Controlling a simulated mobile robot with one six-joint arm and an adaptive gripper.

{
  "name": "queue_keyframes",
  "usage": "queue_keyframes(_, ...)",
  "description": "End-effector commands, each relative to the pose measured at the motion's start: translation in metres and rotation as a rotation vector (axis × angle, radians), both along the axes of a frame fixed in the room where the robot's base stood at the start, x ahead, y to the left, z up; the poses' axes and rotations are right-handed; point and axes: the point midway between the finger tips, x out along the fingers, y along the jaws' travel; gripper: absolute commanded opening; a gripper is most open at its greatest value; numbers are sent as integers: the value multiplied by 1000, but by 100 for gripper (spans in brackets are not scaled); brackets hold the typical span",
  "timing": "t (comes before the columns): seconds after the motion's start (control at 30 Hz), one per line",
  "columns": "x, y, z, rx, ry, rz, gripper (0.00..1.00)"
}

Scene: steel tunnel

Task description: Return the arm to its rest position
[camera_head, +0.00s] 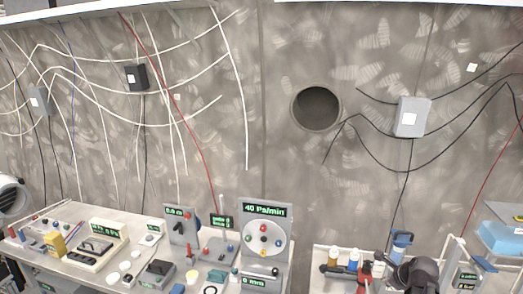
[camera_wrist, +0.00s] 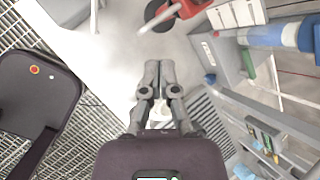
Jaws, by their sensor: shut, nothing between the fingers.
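My gripper (camera_wrist: 159,66) shows in the wrist view, with its two grey fingers side by side and the tips together. It is shut and holds nothing. It points over a pale grey floor area, apart from the things around it. I cannot make out my gripper in the head view. A dark rounded part at the lower right of the head view may be my arm, but I cannot tell.
A workbench (camera_head: 125,228) with several instruments and a dial panel (camera_head: 263,240) stands at the lower left. Cables and a grey box (camera_head: 412,117) hang on the wall. In the wrist view, shelving (camera_wrist: 270,140) is right, grating (camera_wrist: 105,70) left.

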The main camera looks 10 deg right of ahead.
Motion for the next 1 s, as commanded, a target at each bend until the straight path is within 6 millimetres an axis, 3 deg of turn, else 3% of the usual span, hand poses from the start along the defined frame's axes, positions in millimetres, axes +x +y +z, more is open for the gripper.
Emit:
queue_keyframes(0.1, 8, 35, -5, -84, 36, 192, 0)
queue_keyframes(0.47, 19, 129, -18, -322, 122, 786, 0)
queue_keyframes(1.0, 3, 255, -30, -608, 185, 1701, 0)
